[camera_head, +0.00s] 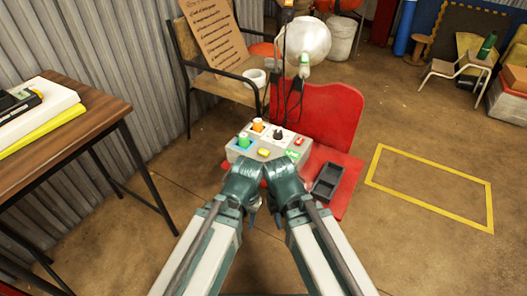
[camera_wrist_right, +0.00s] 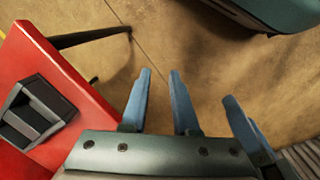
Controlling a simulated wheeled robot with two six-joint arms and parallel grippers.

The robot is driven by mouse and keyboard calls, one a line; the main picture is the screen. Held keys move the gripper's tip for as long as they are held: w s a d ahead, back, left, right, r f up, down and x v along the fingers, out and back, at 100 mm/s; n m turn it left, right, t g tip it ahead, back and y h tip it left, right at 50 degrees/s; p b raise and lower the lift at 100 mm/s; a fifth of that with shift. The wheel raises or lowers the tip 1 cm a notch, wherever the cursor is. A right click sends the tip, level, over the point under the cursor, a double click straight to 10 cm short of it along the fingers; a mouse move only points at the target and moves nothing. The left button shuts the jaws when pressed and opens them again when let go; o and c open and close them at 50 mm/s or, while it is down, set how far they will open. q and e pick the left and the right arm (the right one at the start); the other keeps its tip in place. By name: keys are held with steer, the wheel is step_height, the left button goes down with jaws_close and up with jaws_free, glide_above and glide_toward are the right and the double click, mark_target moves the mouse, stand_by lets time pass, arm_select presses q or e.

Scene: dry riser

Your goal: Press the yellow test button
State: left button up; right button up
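A grey control box (camera_head: 240,155) sits on a red chair (camera_head: 322,115). Its yellow button (camera_head: 263,153) is on the near part of the top, just beyond my grippers. My left gripper (camera_head: 251,214) and my right gripper (camera_head: 278,216) are side by side in front of the box, fingers pointing down. In the right wrist view the right gripper (camera_wrist_right: 159,74) is open and empty, its two blue fingers apart. Blue fingers at the right of that view appear to be my left gripper's; their gap is unclear. Neither gripper visibly touches the yellow button.
The box also carries a green knob (camera_head: 244,141), an orange knob (camera_head: 257,125), a black knob (camera_head: 278,133) and a red switch (camera_head: 299,141). A black tray (camera_head: 327,181) lies right of the box. A wooden table (camera_head: 80,125) stands left.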

jaws_close()
stand_by(1.4)
